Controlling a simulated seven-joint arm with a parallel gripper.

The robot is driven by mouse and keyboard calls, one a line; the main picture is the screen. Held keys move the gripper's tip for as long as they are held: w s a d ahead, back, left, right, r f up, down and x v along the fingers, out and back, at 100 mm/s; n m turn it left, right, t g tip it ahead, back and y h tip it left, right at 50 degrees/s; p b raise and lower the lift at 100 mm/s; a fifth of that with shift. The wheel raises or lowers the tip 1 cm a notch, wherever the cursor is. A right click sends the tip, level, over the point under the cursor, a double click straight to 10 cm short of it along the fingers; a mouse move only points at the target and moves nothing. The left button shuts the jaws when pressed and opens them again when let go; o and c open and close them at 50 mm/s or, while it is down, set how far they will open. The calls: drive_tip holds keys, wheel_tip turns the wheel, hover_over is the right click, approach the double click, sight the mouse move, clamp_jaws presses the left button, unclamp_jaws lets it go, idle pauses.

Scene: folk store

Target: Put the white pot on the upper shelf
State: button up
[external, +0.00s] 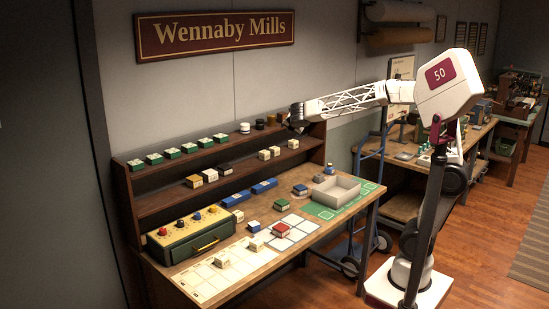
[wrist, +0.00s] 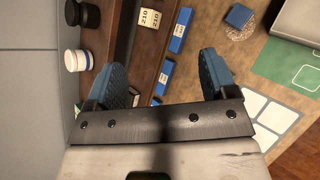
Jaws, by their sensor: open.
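The white pot (external: 245,128) stands upright on the upper shelf (external: 232,145), right of the green boxes and left of the dark pots. In the wrist view a white pot (wrist: 76,60) with a dark blue band shows at the left, next to a black pot (wrist: 83,14). My gripper (external: 297,120) is over the right end of the shelf unit, pointing down. In the wrist view my gripper (wrist: 162,62) has its two blue fingers wide apart, with nothing held between them. The white pot lies outside the fingers, left of the left one.
Green boxes (external: 187,148) line the upper shelf. Cream boxes (external: 270,154) stand on the shelf below. The bench holds blue boxes (external: 264,186), a grey tray (external: 336,191), a red box (external: 281,230) and a control box (external: 196,232). The wall is close behind the shelves.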

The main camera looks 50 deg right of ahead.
drive_tip(key=s+d+f+m+g+y, duration=0.1)
drive_tip(key=s+d+f+m, duration=0.2)
drive_tip(key=s, duration=0.4)
drive_tip(key=s+d+f+m+g, duration=0.1)
drive_tip(key=s+d+m+g, duration=0.1)
drive_tip(key=s+m, duration=0.3)
drive_tip(key=s+d+f+m+g+y, duration=0.1)
drive_tip(key=s+d+f+m, duration=0.15)
drive_tip(key=s, duration=0.55)
drive_tip(key=s+f+m+g+y, duration=0.1)
drive_tip(key=s+f+m, duration=0.3)
drive_tip(key=s, duration=0.6)
drive_tip(key=s+f+m+g+y, duration=0.1)
drive_tip(key=s+f+m+y, duration=0.1)
drive_tip(key=s+f+m, duration=0.2)
drive_tip(key=s+m, duration=0.3)
drive_tip(key=s, duration=0.3)
drive_tip(key=shift+s+f+y, duration=0.25)
drive_tip(key=shift+f+y, duration=0.05)
drive_tip(key=shift+f, duration=0.05)
